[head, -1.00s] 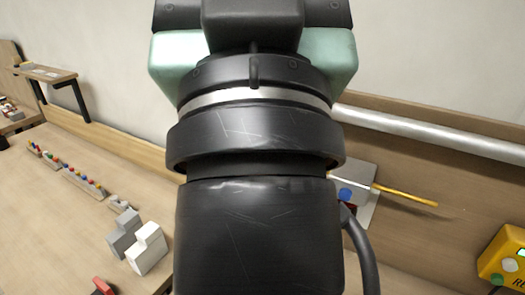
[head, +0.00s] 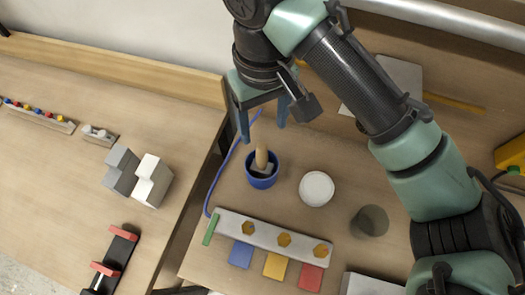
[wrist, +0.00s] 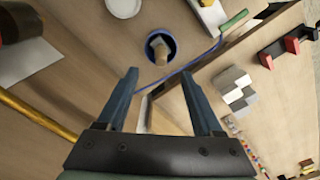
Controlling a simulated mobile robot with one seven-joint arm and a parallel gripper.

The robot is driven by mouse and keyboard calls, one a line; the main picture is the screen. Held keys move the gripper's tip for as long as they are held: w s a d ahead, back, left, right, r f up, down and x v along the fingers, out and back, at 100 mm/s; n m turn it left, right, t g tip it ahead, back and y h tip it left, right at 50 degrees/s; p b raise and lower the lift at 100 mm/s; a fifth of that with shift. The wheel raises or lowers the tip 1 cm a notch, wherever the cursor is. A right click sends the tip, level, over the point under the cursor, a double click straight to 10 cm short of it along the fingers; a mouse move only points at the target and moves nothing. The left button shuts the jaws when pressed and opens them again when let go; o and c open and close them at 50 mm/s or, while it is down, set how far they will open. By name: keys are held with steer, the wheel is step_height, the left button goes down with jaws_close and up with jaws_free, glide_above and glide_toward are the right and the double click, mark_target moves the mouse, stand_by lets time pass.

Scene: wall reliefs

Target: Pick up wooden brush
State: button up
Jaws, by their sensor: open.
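The wooden brush (head: 262,157) stands in a small blue cup (head: 262,182), with its pale wooden handle sticking up. In the wrist view the brush (wrist: 160,54) shows end-on inside the round blue cup (wrist: 172,42). The cup hides its lower part. My gripper (head: 262,131) is open and empty, pointing down above and just behind the cup in the head view. In the wrist view the brush and cup lie beyond the two fingertips (wrist: 159,73), close to the line between them. No contact shows.
A white round dish (head: 316,188) and a grey cylinder (head: 371,221) stand right of the cup. A pale bar with hexagonal holes (head: 270,236) lies in front. A thin blue cord (head: 222,172) curves left of the cup. Grey and white blocks (head: 150,182) sit on the left table.

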mark_target(262, 155)
step_height(262, 155, down, 6)
steer(key=shift+a+r, duration=0.1)
steer(key=shift+w+f+p, duration=0.1)
steer(key=shift+f+p, duration=0.2)
steer(key=shift+f, duration=2.7)
steer(key=shift+c, duration=0.3)
jaws_close()
